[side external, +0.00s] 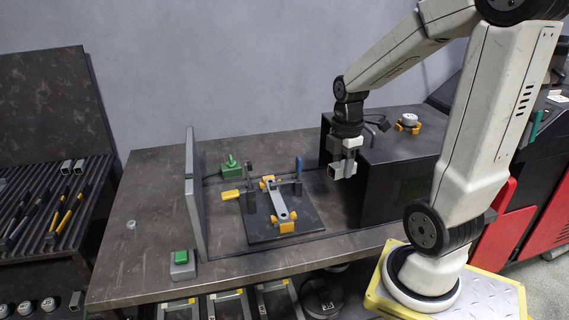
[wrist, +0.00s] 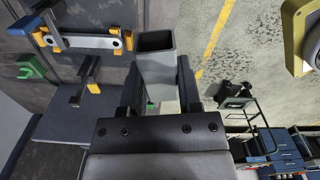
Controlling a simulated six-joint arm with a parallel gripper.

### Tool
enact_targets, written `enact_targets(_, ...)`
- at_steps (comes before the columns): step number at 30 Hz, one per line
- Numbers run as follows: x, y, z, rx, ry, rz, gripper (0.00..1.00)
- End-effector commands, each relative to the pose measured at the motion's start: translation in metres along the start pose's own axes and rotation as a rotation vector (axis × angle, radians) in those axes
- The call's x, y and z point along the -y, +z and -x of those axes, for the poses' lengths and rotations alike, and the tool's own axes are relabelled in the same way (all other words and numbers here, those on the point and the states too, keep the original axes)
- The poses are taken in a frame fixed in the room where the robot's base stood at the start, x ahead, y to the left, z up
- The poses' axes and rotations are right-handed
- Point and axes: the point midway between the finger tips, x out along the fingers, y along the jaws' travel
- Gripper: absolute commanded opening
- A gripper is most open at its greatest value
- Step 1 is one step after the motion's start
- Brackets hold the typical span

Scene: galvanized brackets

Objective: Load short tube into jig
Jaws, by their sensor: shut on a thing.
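My gripper (side external: 349,152) is shut on a short grey square tube (side external: 337,170) and holds it in the air, right of the jig (side external: 262,237) and close to the black box. In the wrist view the tube (wrist: 155,62) sits between the two dark fingers of my gripper (wrist: 158,88), its open end showing. The jig is a dark plate with yellow clamp blocks, dark posts and a flat grey bar (side external: 279,205) lying across it. Part of the jig also shows at the upper left of the wrist view, where the grey bar (wrist: 88,42) lies between yellow blocks.
A black box (side external: 390,172) stands right of the jig, with a yellow-and-white part (side external: 408,122) on top. An upright grey panel (side external: 194,195) stands left of the jig. A green-button box (side external: 182,263) is near the front edge. The table's left part is mostly clear.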

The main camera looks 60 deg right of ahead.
Motion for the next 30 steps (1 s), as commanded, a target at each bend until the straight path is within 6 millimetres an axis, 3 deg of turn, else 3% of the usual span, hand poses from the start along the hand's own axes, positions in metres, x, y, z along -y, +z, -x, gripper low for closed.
enact_targets(8, -0.013, -0.007, 0.0, 0.0, 0.0, 0.25, 0.0)
enact_targets(30, -0.058, -0.037, 0.0, 0.001, 0.001, 1.169, 0.0)
